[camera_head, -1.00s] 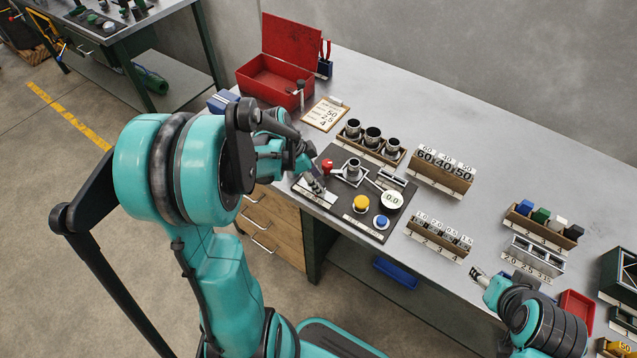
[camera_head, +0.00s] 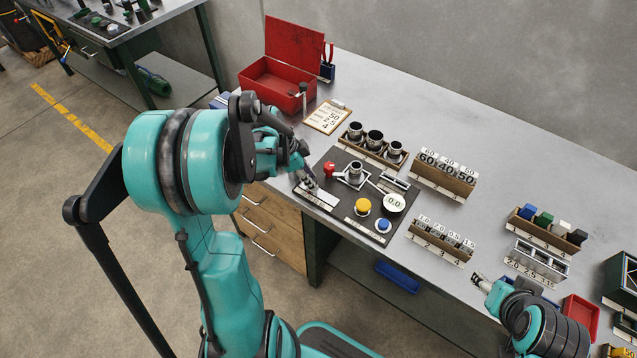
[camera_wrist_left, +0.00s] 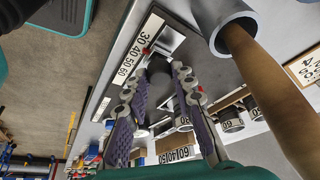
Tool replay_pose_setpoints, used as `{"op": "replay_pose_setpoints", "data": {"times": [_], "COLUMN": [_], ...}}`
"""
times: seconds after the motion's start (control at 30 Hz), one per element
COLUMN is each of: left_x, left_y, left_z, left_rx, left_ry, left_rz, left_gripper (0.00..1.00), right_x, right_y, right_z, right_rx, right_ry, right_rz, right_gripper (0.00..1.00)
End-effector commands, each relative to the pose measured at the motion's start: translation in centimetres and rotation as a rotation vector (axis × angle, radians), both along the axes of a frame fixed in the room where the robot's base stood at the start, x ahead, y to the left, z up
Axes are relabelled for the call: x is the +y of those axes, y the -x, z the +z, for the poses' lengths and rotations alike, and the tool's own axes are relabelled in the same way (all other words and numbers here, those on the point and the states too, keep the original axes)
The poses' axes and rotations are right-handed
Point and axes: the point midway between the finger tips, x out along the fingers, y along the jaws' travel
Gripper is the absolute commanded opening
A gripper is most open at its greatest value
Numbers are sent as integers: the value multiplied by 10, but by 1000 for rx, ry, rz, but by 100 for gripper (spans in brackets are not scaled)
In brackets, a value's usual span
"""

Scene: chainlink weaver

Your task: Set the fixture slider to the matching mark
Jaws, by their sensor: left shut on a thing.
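The dark fixture board (camera_head: 345,218) lies at the front edge of the bench. Its slider scale, a white strip (camera_wrist_left: 128,62) marked 30, 40, 50, 60, shows in the left wrist view. My left gripper (camera_head: 311,184) is over the board's left end, just behind the strip. In the wrist view its fingers (camera_wrist_left: 156,80) close on the dark slider knob (camera_wrist_left: 160,77). A small red mark (camera_wrist_left: 146,51) is beside the strip; which number it meets is unclear. A clipboard card (camera_head: 327,117) reads 50, 2.5, 4. My right gripper (camera_head: 481,281) is at the bench's front right; its jaws are too small to judge.
The board also carries a red-knobbed clamp (camera_head: 329,170), a yellow button (camera_head: 362,206), a blue button (camera_head: 383,225) and a dial (camera_head: 394,203) reading 0.0. Racks of metal cups (camera_head: 374,140) and numbered blocks (camera_head: 443,177) stand behind. A red toolbox (camera_head: 270,75) is at the back left.

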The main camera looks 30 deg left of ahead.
Motion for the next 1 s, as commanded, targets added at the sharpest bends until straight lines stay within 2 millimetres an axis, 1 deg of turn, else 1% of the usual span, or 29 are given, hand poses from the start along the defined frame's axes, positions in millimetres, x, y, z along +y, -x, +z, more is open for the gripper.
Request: {"op": "replay_pose_setpoints", "data": {"times": [0.03,0.1,0.33,0.37,0.4,0.43,0.77,0.87,1.0], "left_x": [10,16,17,17,17,17,16,18,27], "left_y": [-1,-1,-2,-2,-2,-2,-1,2,9], "left_z": [0,0,0,0,0,0,2,10,35], "left_rx": [-2,-3,-4,-4,-3,-3,-2,-1,-2], "left_ry": [0,0,-3,-3,-4,-4,-1,0,0], "left_rz": [6,3,4,4,4,4,2,3,4], "left_gripper": [0,0,0,27,38,46,46,46,46], "right_x": [0,0,0,0,0,0,0,0,0], "right_y": [0,0,0,0,0,0,0,0,0], "right_z": [-1,-1,-1,-1,-1,-1,-1,-1,-1], "right_rx": [0,0,0,0,0,0,0,0,0], "right_ry": [0,0,0,0,0,0,0,0,0], "right_rz": [0,0,0,0,0,0,0,0,0], "right_gripper": [54,54,54,54,54,54,54,54,54]}}
